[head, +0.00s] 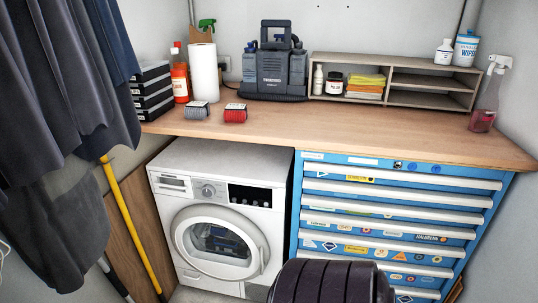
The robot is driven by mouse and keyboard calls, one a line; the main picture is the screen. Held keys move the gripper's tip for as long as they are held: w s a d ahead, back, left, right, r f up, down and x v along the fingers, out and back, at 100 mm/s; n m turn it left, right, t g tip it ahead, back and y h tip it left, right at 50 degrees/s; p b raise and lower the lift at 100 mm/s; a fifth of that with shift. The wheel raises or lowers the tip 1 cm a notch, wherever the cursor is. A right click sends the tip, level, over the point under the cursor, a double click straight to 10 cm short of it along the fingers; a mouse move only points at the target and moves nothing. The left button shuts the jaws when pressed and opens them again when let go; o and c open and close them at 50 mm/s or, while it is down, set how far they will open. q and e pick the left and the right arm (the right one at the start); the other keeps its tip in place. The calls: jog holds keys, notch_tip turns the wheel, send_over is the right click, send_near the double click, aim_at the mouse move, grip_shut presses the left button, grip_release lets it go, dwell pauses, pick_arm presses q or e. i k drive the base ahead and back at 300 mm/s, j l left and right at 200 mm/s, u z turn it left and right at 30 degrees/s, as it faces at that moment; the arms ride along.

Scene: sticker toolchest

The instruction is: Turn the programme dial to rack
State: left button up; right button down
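The programme dial (208,190) is a small round silver knob on the control panel of a white front-loading machine (221,215) under the worktop. Marks around the dial are too small to read, so I cannot tell where it points. A dark display panel (250,195) is to the right of the dial and a drawer front (172,183) to its left. The round door (219,243) below looks shut. Neither of my grippers is in view, and nothing touches the dial.
A wooden worktop (330,127) runs above the machine. A blue tool chest (390,215) with stickers stands to its right. Dark clothes (60,90) hang at the left, near a yellow pole (132,228).

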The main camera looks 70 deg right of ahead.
aim_at(207, 191)
jog(key=z, duration=2)
jog(key=i+u, duration=0.1)
jog(key=u, duration=0.15)
